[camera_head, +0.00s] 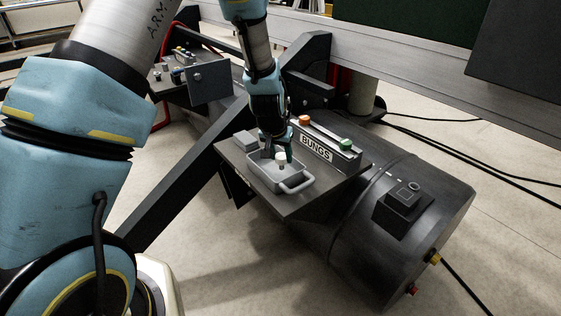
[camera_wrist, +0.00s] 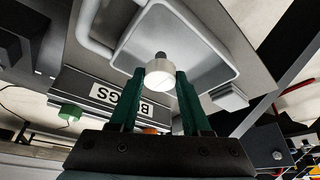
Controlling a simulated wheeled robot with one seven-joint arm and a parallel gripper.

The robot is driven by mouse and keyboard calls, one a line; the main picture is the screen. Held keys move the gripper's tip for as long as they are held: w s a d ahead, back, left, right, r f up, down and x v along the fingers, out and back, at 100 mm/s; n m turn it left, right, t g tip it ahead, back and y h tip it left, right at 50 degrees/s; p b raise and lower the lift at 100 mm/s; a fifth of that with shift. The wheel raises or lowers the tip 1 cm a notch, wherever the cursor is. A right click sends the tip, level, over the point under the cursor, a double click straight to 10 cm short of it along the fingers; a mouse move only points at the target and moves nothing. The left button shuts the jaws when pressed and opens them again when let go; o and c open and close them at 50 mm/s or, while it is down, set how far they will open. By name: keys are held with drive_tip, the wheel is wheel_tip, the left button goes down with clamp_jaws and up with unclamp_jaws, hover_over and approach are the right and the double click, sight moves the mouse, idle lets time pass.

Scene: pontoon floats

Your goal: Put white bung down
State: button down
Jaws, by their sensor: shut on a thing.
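The white bung (camera_wrist: 160,74) is between the two green fingers of my gripper (camera_wrist: 158,95), which is shut on it. In the wrist view a dark narrower end of the bung points into the grey tray (camera_wrist: 198,68). In the head view the white bung (camera_head: 281,156) shows at the fingertips of my gripper (camera_head: 279,150), over the grey tray (camera_head: 262,180) with a loop handle. I cannot tell whether the bung touches the tray floor.
A rack labelled BUNGS (camera_head: 317,148) stands behind the tray with an orange bung (camera_head: 305,120) and a green bung (camera_head: 346,144). A small grey block (camera_head: 245,141) is left of the tray. The dark shelf (camera_head: 325,188) has some bare room at the front right.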

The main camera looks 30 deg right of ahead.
sight(280, 159)
drive_tip(key=shift+f, duration=1.4)
drive_tip(key=shift+f, duration=0.2)
drive_tip(key=shift+c, duration=1.8)
unclamp_jaws()
drive_tip(key=shift+r, duration=0.15)
